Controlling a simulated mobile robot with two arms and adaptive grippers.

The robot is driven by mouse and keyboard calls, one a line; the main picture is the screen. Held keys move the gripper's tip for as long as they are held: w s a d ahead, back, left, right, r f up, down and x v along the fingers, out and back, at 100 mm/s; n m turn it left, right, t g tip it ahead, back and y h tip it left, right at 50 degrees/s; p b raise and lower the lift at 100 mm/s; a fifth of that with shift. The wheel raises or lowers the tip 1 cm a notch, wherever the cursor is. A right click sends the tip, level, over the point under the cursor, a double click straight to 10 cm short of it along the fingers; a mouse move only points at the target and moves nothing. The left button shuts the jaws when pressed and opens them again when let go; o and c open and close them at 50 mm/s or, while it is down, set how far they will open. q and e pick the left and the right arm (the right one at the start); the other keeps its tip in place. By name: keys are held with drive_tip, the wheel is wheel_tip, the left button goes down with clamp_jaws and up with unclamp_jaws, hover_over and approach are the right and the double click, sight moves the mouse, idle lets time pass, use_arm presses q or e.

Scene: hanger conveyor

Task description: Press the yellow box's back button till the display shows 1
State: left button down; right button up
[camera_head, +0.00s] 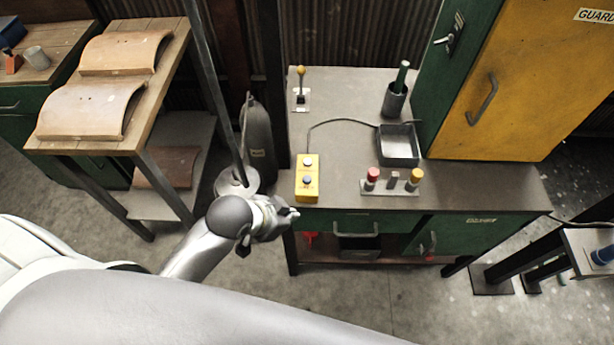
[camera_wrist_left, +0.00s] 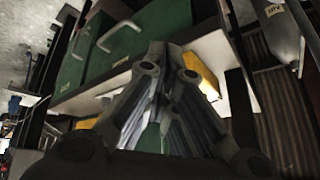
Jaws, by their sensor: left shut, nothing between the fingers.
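The yellow box (camera_head: 307,190) lies on the left front part of the grey worktop, with two round buttons on its top and a cable at its far end. The back button (camera_head: 308,163) is the one farther from me; the front button (camera_head: 307,180) is nearer. My left gripper (camera_head: 293,213) is shut and empty, just in front and left of the box, near the worktop's front edge. In the left wrist view the shut fingers (camera_wrist_left: 178,120) fill the middle, with part of the yellow box (camera_wrist_left: 203,78) behind them. I cannot make out a display. My right gripper is not in view.
The worktop (camera_head: 345,160) also holds a lever (camera_head: 301,85), a dark cup (camera_head: 394,98), a grey tray (camera_head: 399,160) and a panel with red and yellow knobs (camera_head: 391,188). A grey cylinder (camera_head: 257,140) stands left of the bench. The yellow-doored cabinet (camera_head: 545,75) stands at right.

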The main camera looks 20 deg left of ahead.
use_arm(q)
drive_tip(key=w+r+m+h, duration=0.1)
drive_tip(key=w+r+m, duration=0.3)
drive_tip(key=w, duration=0.3)
drive_tip(key=w+d+r+m+t+h, duration=0.1)
drive_tip(key=w+r+m+h, duration=0.1)
drive_tip(key=w+r+m, duration=0.3)
drive_tip(key=shift+w+m+t, duration=0.3)
drive_tip(key=shift+w+m, duration=0.1)
drive_tip(key=shift+w, duration=0.55)
drive_tip(key=shift+d+f, duration=0.1)
drive_tip(key=shift+f, duration=0.05)
drive_tip(key=b, duration=0.8)
hover_over(309, 182)
wheel_tip(309, 182, down, 7)
drive_tip(key=shift+w+f, duration=0.1)
drive_tip(key=shift+f, duration=0.65)
drive_tip(key=shift+f, duration=0.15)
drive_tip(key=shift+f, duration=0.25)
